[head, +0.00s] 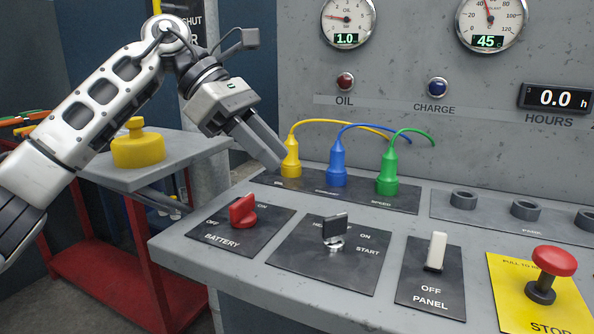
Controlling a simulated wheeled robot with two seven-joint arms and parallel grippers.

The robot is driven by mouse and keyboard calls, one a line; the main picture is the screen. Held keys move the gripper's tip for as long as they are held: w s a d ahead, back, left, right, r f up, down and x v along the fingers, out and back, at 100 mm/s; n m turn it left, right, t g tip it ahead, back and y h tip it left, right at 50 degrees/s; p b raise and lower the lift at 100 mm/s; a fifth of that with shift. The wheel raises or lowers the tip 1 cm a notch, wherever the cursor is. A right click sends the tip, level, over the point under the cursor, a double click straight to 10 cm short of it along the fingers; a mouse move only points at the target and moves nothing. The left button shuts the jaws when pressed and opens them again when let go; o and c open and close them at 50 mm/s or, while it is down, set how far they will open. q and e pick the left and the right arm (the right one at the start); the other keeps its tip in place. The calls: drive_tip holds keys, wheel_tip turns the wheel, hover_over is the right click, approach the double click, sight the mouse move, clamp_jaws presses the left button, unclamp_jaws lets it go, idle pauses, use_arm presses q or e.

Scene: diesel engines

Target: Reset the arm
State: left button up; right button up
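My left arm comes in from the left of the head view, and its gripper (262,140) hangs above the back left part of the control panel. The fingers point down and right, close to the yellow plug (291,160). I cannot tell whether they touch it. The fingers look close together from this side, and no gap or held object can be made out. My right gripper is not in view.
The panel carries a red battery knob (243,212), a black key switch (334,229), a white panel switch (436,251) and a red stop button (554,262). Blue (336,170) and green (387,175) plugs stand beside the yellow one. A yellow weight-like object (138,148) sits on a side table.

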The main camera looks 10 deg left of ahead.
use_arm(q)
drive_tip(key=shift+v, duration=1.05)
